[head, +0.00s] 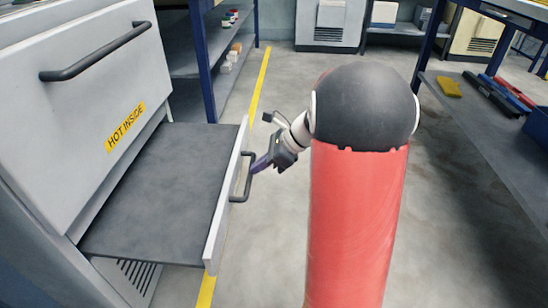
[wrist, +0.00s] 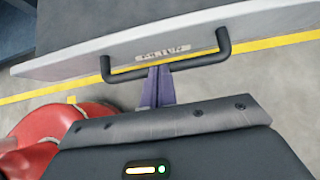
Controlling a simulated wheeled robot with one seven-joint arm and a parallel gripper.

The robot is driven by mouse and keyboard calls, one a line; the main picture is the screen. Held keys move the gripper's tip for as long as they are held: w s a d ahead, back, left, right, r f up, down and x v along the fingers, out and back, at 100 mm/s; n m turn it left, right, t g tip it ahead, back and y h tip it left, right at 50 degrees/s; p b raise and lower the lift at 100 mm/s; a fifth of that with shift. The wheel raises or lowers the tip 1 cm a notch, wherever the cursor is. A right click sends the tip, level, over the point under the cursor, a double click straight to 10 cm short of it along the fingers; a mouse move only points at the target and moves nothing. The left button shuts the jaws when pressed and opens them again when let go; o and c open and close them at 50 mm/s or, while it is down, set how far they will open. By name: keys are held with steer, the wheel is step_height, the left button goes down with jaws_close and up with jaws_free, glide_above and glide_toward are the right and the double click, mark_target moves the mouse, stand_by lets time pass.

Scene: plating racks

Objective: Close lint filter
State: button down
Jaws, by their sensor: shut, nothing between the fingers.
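The lint filter is a flat drawer with a dark grey top (head: 165,180), pulled out from the white machine. Its pale front panel (head: 222,215) carries a black bar handle (head: 244,177). In the wrist view, the front panel (wrist: 180,38) shows a small unreadable label, and the handle (wrist: 165,70) crosses below it. My gripper (head: 256,165) is at the handle on the drawer's outer side. In the wrist view, its purple fingers (wrist: 157,70) are closed together, with their tips at the middle of the handle bar. I cannot tell whether they touch it.
The white machine has a door (head: 80,90) with a black handle and a yellow "HOT INSIDE" label (head: 125,127). A blue-framed shelf (head: 210,60) stands behind it. A workbench with tools (head: 480,130) is on the right. The floor between is clear, with a yellow line (head: 258,85).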

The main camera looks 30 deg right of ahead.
mark_target(235, 170)
steer(key=shift+w+a+r, duration=0.1)
steer(key=shift+w+a, duration=0.4)
steer(key=shift+a, duration=0.35)
steer(key=shift+w+a, duration=0.45)
steer(key=shift+a, duration=0.35)
steer(key=shift+w+a, duration=0.15)
steer(key=shift+a, duration=0.15)
steer(key=w+a+p, duration=0.3)
steer(key=w+a, duration=0.1)
steer(key=a, duration=0.4)
steer(key=w+a+p, duration=0.3)
steer(key=w+a, duration=0.2)
steer(key=a, duration=0.3)
steer(key=w+a+p, duration=0.3)
steer(key=w+a, duration=0.2)
steer(key=a, duration=0.3)
steer(key=shift+a, duration=0.1)
steer(key=shift+r, duration=0.1)
